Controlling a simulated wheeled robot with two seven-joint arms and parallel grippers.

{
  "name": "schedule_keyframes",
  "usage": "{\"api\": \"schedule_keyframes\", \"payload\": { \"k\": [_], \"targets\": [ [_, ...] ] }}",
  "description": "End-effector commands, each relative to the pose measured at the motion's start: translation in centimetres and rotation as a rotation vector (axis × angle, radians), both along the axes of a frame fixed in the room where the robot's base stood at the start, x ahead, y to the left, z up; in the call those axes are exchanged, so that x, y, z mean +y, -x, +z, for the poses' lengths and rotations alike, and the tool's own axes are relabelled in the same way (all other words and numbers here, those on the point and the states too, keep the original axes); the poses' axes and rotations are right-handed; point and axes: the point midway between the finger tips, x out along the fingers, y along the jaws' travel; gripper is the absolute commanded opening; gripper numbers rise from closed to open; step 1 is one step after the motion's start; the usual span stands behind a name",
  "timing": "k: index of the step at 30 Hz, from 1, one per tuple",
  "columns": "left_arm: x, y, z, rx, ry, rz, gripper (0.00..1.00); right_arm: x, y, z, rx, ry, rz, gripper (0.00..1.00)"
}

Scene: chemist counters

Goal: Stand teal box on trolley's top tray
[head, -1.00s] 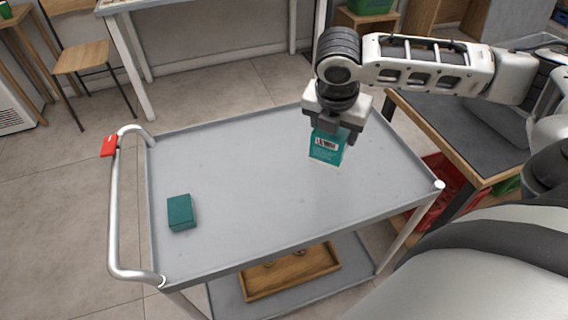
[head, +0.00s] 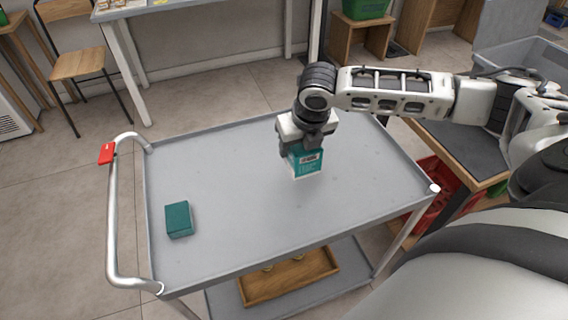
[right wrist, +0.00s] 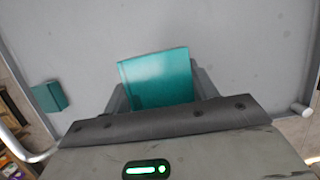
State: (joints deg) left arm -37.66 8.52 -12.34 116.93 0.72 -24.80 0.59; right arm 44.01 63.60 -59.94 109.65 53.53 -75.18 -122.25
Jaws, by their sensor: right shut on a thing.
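My right gripper (head: 304,151) is shut on a teal box (head: 307,166) with a white label and holds it upright over the grey top tray of the trolley (head: 235,165). The held box also shows between the fingers in the right wrist view (right wrist: 157,78). I cannot tell whether its bottom touches the tray. My left gripper is not in view.
The tray has a raised rim, and a handle with a red tag (head: 106,154) at its left end. A wooden tray (head: 290,277) lies on the lower shelf. A counter (head: 455,150) with a red crate (head: 440,190) under it stands at the right. The tray's middle is clear.

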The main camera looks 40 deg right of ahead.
Motion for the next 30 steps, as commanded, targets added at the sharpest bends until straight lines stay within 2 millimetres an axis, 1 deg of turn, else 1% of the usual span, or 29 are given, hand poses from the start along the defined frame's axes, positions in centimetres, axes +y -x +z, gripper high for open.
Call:
{"api": "schedule_keyframes", "payload": {
  "k": [1, 3, 6, 13, 18, 20, 29, 30],
  "targets": [
    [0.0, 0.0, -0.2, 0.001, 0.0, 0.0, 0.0, 0.7, -0.5, -1.2, 0.003, -0.003, 0.001, 0.33],
    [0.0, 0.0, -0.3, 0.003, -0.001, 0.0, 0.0, 1.3, -1.2, -2.2, 0.002, -0.003, 0.0, 0.33],
    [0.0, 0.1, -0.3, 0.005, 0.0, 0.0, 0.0, 1.8, -1.8, -3.3, 0.002, -0.001, -0.001, 0.33],
    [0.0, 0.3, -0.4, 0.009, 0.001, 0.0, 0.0, 2.6, -2.6, -4.5, 0.001, 0.0, 0.0, 0.33],
    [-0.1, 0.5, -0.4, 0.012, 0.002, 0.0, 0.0, 2.5, -2.5, -7.0, 0.003, 0.001, -0.001, 0.33],
    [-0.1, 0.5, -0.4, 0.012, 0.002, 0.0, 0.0, 2.5, -2.5, -7.4, 0.001, 0.001, 0.0, 0.33],
    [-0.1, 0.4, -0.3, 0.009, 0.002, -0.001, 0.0, 2.5, -2.5, -7.6, 0.001, 0.001, 0.0, 0.33],
    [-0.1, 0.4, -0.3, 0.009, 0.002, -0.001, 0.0, 2.4, -2.5, -7.7, 0.001, 0.001, 0.0, 0.63]
  ]
}}
